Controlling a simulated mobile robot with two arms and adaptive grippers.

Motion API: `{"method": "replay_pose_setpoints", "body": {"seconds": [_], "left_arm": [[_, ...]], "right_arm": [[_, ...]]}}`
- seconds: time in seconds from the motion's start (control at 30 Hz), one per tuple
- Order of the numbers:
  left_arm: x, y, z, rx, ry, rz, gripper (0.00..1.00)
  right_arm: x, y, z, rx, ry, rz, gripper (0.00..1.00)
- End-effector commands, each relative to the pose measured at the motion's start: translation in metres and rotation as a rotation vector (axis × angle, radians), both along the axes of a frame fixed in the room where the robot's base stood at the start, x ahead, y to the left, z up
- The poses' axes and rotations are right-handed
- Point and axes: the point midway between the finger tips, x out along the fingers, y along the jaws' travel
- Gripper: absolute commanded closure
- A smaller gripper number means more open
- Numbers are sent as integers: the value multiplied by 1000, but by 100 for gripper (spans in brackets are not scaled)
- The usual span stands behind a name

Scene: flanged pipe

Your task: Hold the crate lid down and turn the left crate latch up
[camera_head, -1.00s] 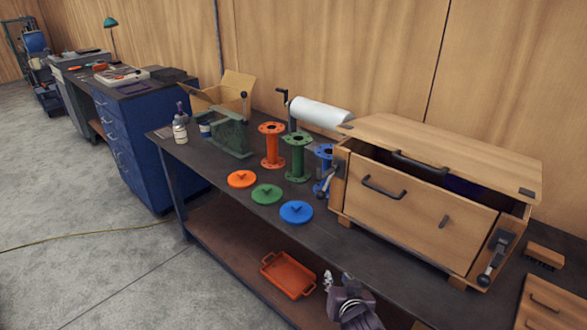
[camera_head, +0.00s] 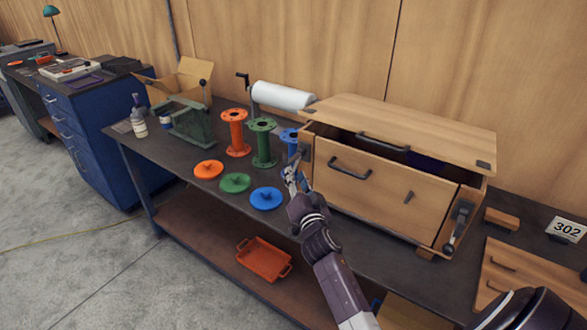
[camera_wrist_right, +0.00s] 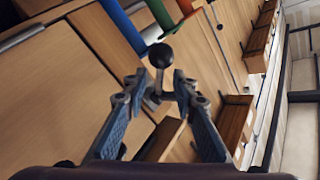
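The wooden crate (camera_head: 370,196) stands on the workbench. Its lid (camera_head: 400,122) sits raised at the front, with a dark gap below its edge. The left crate latch (camera_head: 305,151) is on the crate's left end; my gripper partly hides its lever. The right latch (camera_head: 458,226) hangs down on the right. My right gripper (camera_head: 291,180) is at the left latch. In the right wrist view, its fingers (camera_wrist_right: 160,90) are open and apart, with the lever's black ball knob (camera_wrist_right: 160,55) just beyond and between the tips. My left gripper is not in view.
Orange (camera_head: 236,133), green (camera_head: 263,143) and blue flanged pipes stand left of the crate, close to my right gripper. Orange, green and blue (camera_head: 267,198) discs lie in front. A paper roll (camera_head: 283,96) is behind. A brush (camera_head: 502,219) lies to the right.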

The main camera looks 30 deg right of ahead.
Motion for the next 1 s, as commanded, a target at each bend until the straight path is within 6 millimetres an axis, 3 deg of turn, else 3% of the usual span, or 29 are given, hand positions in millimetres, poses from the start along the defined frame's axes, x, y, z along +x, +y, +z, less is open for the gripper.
{"method": "replay_pose_setpoints", "body": {"seconds": [0.27, 0.63, 0.87, 1.0], "left_arm": [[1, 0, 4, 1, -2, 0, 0], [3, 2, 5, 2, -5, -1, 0], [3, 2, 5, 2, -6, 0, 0], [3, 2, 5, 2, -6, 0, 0]], "right_arm": [[28, -11, 0, 0, 1, -2, 74], [32, -13, 0, -1, 1, -1, 74], [32, -13, 0, -1, 1, -1, 99], [32, -13, 0, 0, 2, 0, 100]]}}
